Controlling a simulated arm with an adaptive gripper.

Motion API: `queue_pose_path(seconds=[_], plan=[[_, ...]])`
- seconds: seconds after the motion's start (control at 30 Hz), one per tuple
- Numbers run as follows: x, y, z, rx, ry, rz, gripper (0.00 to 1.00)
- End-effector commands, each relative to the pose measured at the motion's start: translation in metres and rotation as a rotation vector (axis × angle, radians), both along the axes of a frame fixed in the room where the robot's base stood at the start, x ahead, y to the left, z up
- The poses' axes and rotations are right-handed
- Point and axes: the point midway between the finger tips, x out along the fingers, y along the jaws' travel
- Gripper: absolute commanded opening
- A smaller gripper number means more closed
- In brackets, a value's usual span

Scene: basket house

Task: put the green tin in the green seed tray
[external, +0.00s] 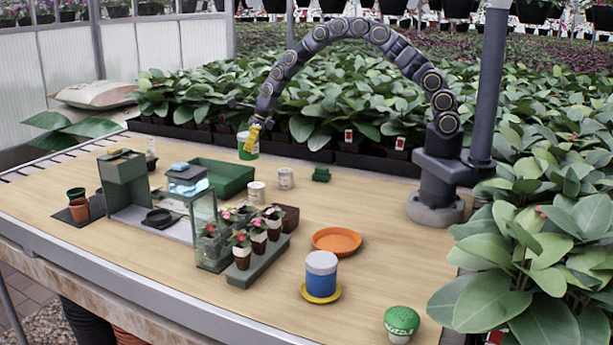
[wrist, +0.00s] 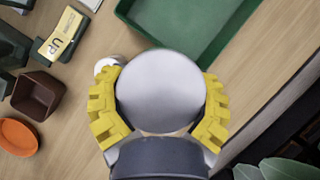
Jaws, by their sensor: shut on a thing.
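The green tin (external: 247,148) is green with a pale band and hangs in my gripper (external: 254,133), above the table near the back right of the tray. In the wrist view my gripper (wrist: 160,108) has its yellow fingers on both sides of the tin's round silver top (wrist: 160,85). The green seed tray (external: 222,173) lies on the table behind the glass case. It also shows at the top of the wrist view (wrist: 180,28), where the tin overlaps its near corner. The part of the tray I see is empty. The tin's underside is hidden in the wrist view.
Two pale tins (external: 256,192) (external: 285,178) and a small green block (external: 321,174) stand right of the tray. A glass case (external: 203,225) and potted flowers (external: 258,236) stand in front. An orange saucer (external: 337,240) and a blue tin (external: 321,275) are nearer.

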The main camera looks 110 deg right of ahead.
Motion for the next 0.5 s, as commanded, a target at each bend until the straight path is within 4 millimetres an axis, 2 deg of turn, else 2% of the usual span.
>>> queue_pose_path(seconds=[0.27,0.5], plan=[[0.032,-0.023,-0.021,0.000,0.002,0.000,0.35],[0.053,-0.038,-0.055,0.000,0.004,0.001,0.35]])
